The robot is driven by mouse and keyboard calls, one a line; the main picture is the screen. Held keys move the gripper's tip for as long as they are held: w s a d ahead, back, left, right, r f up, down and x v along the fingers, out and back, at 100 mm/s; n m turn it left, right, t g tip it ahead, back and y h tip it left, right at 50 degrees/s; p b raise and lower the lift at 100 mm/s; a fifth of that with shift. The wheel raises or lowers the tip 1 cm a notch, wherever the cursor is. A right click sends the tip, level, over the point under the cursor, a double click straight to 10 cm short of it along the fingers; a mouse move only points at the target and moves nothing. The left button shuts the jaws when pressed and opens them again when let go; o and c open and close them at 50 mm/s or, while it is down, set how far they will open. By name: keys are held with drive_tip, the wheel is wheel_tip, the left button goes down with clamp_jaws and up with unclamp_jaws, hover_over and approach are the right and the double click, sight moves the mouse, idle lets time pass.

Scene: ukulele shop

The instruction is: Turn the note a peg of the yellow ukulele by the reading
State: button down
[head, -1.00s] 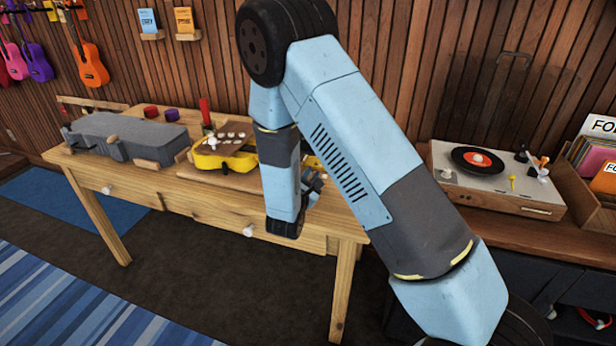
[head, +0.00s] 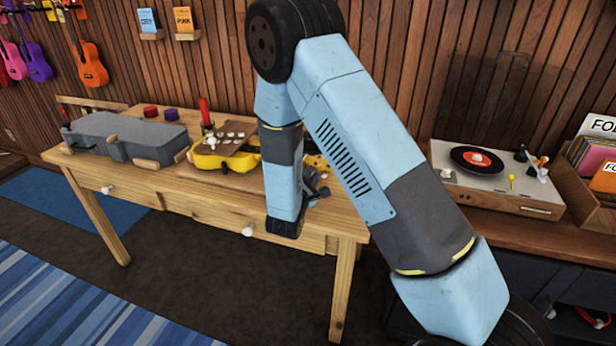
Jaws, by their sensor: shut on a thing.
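The yellow ukulele (head: 235,164) lies on the wooden workbench (head: 190,193). Its body shows left of my forearm and a yellow end shows just right of it. The middle is hidden behind my arm. My gripper (head: 316,184) is partly in view at that right end, beyond my lower arm link, low beside the pegs. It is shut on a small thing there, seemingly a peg. The fingertips and the note a peg are too small and hidden to make out clearly. No tuner reading can be made out.
A grey ukulele-shaped case (head: 125,136) lies at the bench's left. A red-handled tool (head: 204,112) stands behind the ukulele, and small white parts lie on a brown mat (head: 215,142). A record player (head: 490,172) stands on the right counter, beside a crate of records (head: 592,180).

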drive_tip(key=shift+d, duration=0.1)
drive_tip(key=c, duration=1.3)
unclamp_jaws()
drive_tip(key=v, duration=1.4)
drive_tip(key=shift+w, duration=0.1)
